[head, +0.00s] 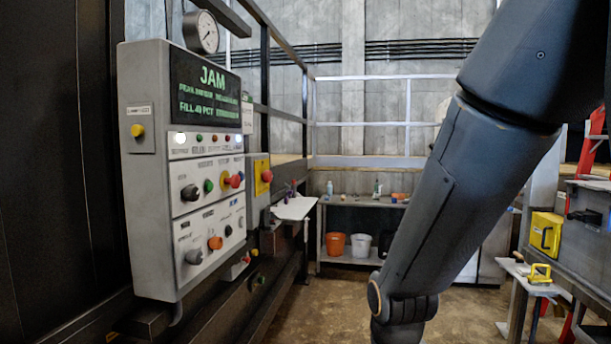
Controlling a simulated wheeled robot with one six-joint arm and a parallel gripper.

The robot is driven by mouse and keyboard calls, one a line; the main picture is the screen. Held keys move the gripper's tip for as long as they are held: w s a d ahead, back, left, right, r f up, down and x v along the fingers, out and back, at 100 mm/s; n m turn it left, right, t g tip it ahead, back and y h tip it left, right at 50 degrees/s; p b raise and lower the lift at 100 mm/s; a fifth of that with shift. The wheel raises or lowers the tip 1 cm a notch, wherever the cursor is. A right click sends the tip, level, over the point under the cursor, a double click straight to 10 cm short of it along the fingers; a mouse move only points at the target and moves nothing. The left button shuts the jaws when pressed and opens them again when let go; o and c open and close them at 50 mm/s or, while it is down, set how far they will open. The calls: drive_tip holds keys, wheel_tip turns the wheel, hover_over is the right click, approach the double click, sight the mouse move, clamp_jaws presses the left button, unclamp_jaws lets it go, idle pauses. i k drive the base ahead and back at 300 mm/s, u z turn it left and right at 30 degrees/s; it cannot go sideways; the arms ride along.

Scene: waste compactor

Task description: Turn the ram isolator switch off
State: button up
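The grey control panel (152,225) stands at the left on a dark machine. Its screen (205,92) shows "JAM" in green letters, with smaller blurred lines below. An upper row has a black knob (190,193), a green button (208,186) and red and yellow controls (235,181). A lower row has a grey knob (194,256), an orange knob (215,243) and a small black control (228,230). The labels are too small to read, so I cannot tell which is the ram isolator switch or how it is set. My gripper is out of view; only my arm shows at the right.
A yellow box with a red button (266,176) is right of the panel. A gauge (201,32) sits above it. A bench (366,200) with buckets below stands at the back. A yellow case (545,235) is at the right. The middle floor is clear.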

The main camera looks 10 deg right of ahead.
sight(266, 176)
drive_tip(key=z, duration=0.25)
drive_tip(key=i, duration=0.85)
